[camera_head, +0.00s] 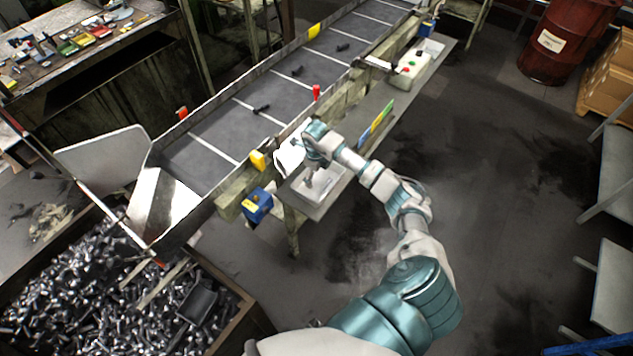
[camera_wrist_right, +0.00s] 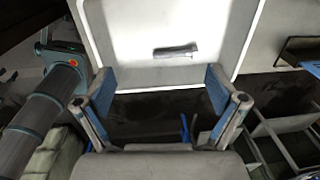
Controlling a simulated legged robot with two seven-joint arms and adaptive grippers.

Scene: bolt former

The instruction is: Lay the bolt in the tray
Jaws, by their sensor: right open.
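The white tray (camera_head: 325,197) sits on a ledge along the near side of the conveyor. In the right wrist view the tray (camera_wrist_right: 130,72) fills the upper middle, and a grey bolt (camera_wrist_right: 176,51) lies on its floor, apart from the fingers. My right gripper (camera_wrist_right: 160,88) is open, with its two blue-padded fingers spread and nothing between them. In the head view my right gripper (camera_head: 290,152) is beside the conveyor edge, just up and left of the tray. My left gripper is out of view.
Several dark bolts, one of them nearest (camera_head: 261,109), lie apart on the conveyor belt (camera_head: 225,125). A bin (camera_head: 110,310) full of metal parts stands at lower left. A blue box (camera_head: 257,205) and a button box (camera_head: 411,65) flank the ledge.

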